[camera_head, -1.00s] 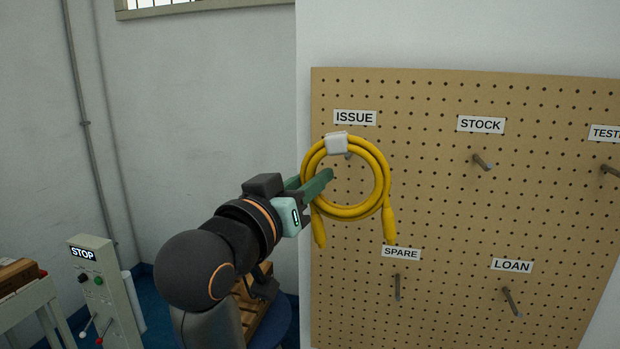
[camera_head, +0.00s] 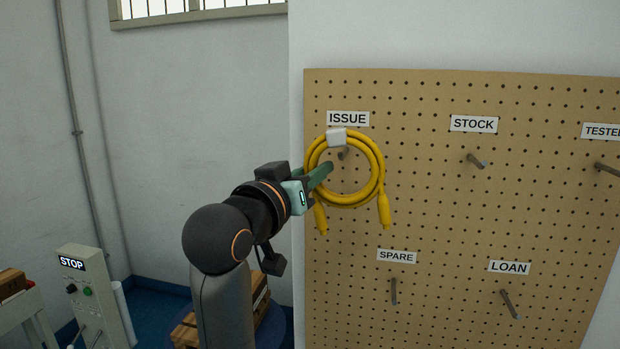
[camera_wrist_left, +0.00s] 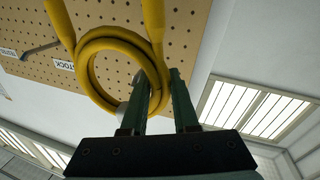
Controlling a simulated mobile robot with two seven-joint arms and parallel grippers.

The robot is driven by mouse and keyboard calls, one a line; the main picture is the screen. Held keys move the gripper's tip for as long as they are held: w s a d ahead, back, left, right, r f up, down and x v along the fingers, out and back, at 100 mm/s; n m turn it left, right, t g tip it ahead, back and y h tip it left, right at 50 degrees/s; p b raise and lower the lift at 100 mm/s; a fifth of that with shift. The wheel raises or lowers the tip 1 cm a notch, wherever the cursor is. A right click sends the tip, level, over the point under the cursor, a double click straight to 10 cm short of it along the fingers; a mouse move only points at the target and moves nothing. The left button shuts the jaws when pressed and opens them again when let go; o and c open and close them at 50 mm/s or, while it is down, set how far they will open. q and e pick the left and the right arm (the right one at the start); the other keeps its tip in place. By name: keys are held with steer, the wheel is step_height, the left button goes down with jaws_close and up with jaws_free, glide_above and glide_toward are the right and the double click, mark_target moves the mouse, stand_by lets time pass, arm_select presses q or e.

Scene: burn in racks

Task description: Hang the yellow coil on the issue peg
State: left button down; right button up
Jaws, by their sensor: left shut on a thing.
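The yellow coil (camera_head: 376,178), a looped cable with a white tie (camera_head: 337,138) at its top and two hanging ends, is upright in front of the pegboard. My left gripper (camera_head: 324,172) is shut on the coil's left side. The left wrist view shows the coil (camera_wrist_left: 88,75) at my green fingers (camera_wrist_left: 168,78). The issue peg (camera_head: 344,153), under the ISSUE label (camera_head: 348,118), shows inside the ring, just below the tie. I cannot tell whether its tip passes through the ring. My right gripper is out of view.
The pegboard (camera_head: 440,215) also bears a stock peg (camera_head: 476,161), a spare peg (camera_head: 393,291), a loan peg (camera_head: 511,304) and a tester peg (camera_head: 607,169), all bare. A control box with a STOP display (camera_head: 95,295) stands at lower left.

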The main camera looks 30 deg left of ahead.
arm_select(q)
steer(key=shift+w+a+f+b, duration=0.1)
steer(key=shift+w+a+b, duration=0.15)
steer(key=shift+w, duration=0.5)
steer(key=shift+w+a+b, duration=0.15)
steer(key=shift+w+b, duration=0.1)
steer(key=shift+w, duration=0.45)
steer(key=shift+w+a+f+b, duration=0.1)
steer(key=shift+w+a+b, duration=0.15)
steer(key=shift+w, duration=0.5)
steer(key=shift+w+a+f, duration=0.1)
steer(key=shift+w+f, duration=0.5)
steer(key=shift+f, duration=0.1)
steer(key=c, duration=0.6)
jaws_free()
steer(key=shift+f, duration=0.1)
